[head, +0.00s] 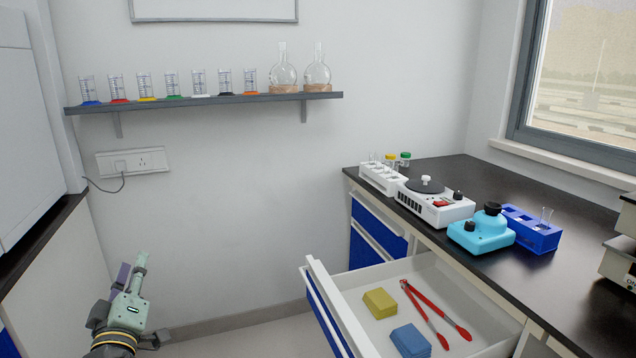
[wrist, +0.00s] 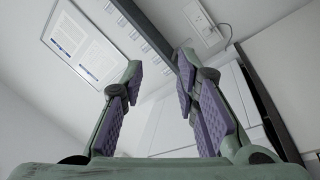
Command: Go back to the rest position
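My gripper (wrist: 160,100) shows in the wrist view with its two purple-padded fingers spread wide apart and nothing between them. In the head view my gripper (head: 124,276) is at the lower left, pointing up, in free air in front of the wall. It is well to the left of the open drawer and touches nothing that I can see.
An open drawer (head: 350,322) juts out at the lower right, holding yellow and blue cloths and red tongs. A black counter (head: 575,210) bears several devices and racks. A wall shelf (head: 220,100) holds beakers and flasks. Floor between my gripper and the drawer is clear.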

